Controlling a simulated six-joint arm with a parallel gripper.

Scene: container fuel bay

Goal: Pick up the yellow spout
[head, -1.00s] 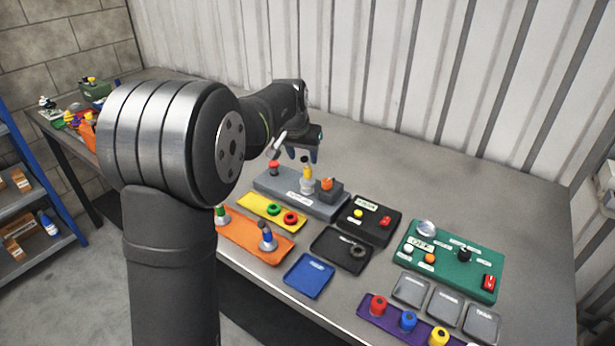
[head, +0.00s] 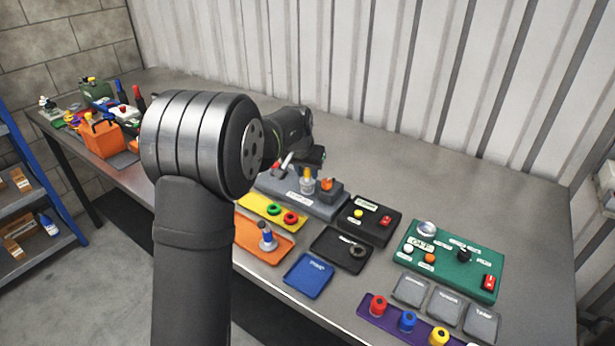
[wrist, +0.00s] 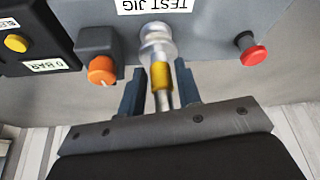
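The yellow spout (wrist: 160,76) shows in the wrist view as a yellow section joined to a silver ringed fitting. It stands on the grey test jig (wrist: 203,14). My gripper (wrist: 159,92) is open, with one blue-grey finger on each side of the spout. A narrow gap seems to show beside each finger. In the head view the spout's silver body (head: 307,184) stands upright on the jig (head: 330,208), below the dark end of my arm. My fingertips are hard to make out there.
On the jig, an orange knob (wrist: 102,70) and a red button (wrist: 253,56) flank the spout. Yellow, orange, blue and black trays lie in front, with a green panel (head: 450,262) to the right. The corrugated wall stands behind; the back-right tabletop is clear.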

